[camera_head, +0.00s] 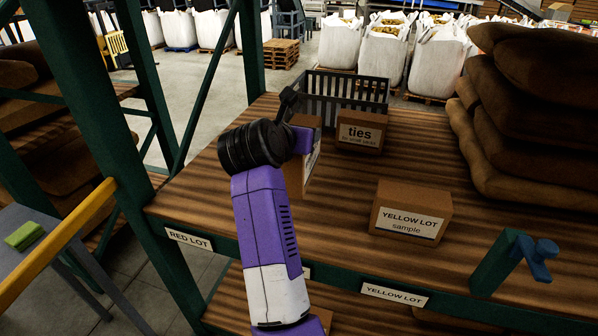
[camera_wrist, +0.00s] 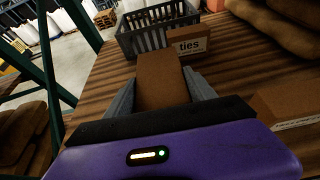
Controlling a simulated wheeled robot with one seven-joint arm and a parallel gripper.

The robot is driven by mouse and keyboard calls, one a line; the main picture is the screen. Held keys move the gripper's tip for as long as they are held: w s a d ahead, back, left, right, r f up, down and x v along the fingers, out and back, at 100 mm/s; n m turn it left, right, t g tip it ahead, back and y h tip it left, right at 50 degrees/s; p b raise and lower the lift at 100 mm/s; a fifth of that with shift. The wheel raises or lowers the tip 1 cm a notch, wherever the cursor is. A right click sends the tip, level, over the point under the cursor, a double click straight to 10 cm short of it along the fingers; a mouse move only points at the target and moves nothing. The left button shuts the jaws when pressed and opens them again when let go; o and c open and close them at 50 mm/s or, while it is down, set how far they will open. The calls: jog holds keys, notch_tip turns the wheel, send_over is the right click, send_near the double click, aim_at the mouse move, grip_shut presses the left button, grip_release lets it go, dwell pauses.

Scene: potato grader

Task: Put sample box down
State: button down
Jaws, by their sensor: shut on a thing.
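My gripper (camera_wrist: 160,92) is shut on a brown cardboard box (camera_wrist: 160,76), one finger on each side of it. In the head view this box (camera_head: 304,165) is partly hidden behind my wrist, and its white label is seen at a steep angle and cannot be read. The box is over the left part of the wooden shelf (camera_head: 330,220), above the RED LOT tag (camera_head: 189,239). I cannot tell whether its base touches the boards.
A "ties" box (camera_head: 360,131) stands just behind and right, before a grey crate (camera_head: 345,90). A YELLOW LOT sample box (camera_head: 410,212) stands to the right. Brown sacks (camera_head: 530,110) are stacked at far right. A green post (camera_head: 110,110) rises at the left. Bare boards lie between the boxes.

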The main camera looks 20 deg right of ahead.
aim_at(288, 183)
notch_tip(288, 183, down, 11)
jog(key=shift+a+f+p, duration=0.1)
jog(key=shift+f+p, duration=0.05)
jog(key=shift+p, duration=0.45)
jog(key=shift+c, duration=1.6)
grip_release()
jog(key=shift+f, duration=0.25)
jog(key=shift+s+r, duration=0.1)
jog(key=shift+r, duration=0.05)
jog(key=b+v, duration=0.1)
jog(key=v, duration=1)
jog(key=shift+s+a+b, duration=0.25)
jog(key=shift+s+b, duration=0.1)
jog(key=shift+b, duration=0.05)
